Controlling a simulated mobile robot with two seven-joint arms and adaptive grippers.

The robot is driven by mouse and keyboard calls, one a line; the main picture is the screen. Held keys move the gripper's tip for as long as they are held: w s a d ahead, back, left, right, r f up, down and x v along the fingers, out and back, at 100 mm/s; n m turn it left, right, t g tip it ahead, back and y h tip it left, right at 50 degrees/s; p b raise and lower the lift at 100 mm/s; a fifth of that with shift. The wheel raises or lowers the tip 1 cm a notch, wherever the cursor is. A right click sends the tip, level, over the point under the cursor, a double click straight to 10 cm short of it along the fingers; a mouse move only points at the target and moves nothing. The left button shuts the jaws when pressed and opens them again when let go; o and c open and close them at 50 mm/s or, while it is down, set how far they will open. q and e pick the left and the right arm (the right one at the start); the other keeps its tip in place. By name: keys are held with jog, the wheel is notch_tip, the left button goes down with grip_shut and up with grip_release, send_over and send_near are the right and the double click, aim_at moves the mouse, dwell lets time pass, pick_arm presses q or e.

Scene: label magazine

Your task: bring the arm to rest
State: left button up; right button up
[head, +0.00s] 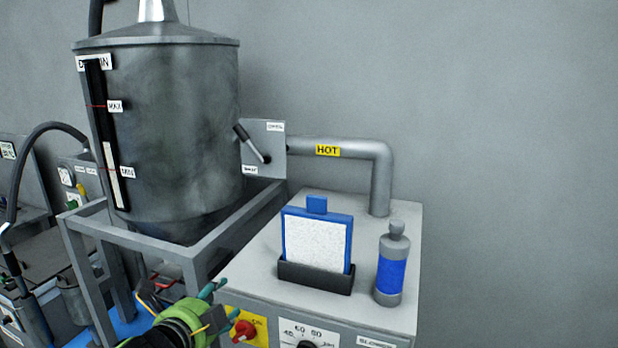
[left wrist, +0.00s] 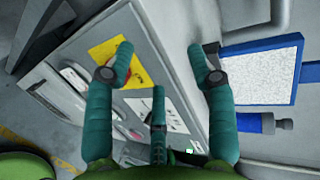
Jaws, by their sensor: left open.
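My left gripper (head: 222,300) is at the bottom of the head view, beside the front left edge of the grey cabinet. In the left wrist view my left gripper (left wrist: 158,60) has its teal fingers spread, with nothing between them. The label magazine (head: 317,242), a blue frame with a white face and a blue tab on top, stands upright in a black holder (head: 315,280) on the cabinet top. It also shows in the left wrist view (left wrist: 262,70), apart from the fingers. My right gripper is in neither view.
A blue-banded grey bottle (head: 391,270) stands right of the magazine. A red knob on a yellow plate (head: 245,329) and a dial (head: 305,343) are on the cabinet front, close to my gripper. A metal tank (head: 175,130) on a frame and a pipe marked HOT (head: 350,151) stand behind.

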pick_arm(q)
jog(key=s+f+n+g+y, duration=0.1)
jog(key=s+f+n+g, duration=0.4)
jog(key=s+f+n, duration=0.8)
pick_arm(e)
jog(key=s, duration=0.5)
pick_arm(q)
jog(key=s+a+f+n+g+y, duration=0.1)
jog(key=s+a+f+n+g, duration=0.15)
jog(key=s+f, duration=0.5)
jog(key=s+a+f+n+g, duration=0.1)
jog(key=s+f+n+g, duration=0.3)
jog(key=s, duration=0.7)
notch_tip(320, 180, down, 30)
jog(key=m+b, duration=0.1)
jog(key=b, duration=0.5)
jog(key=s+a+f+g+b, duration=0.1)
jog(key=s+f+b, duration=0.5)
jog(key=s+f, duration=1.1)
notch_tip(320, 180, down, 3)
jog(key=shift+a+f+y, duration=0.2)
jog(key=shift+a+y, duration=0.1)
jog(key=shift+a, duration=0.3)
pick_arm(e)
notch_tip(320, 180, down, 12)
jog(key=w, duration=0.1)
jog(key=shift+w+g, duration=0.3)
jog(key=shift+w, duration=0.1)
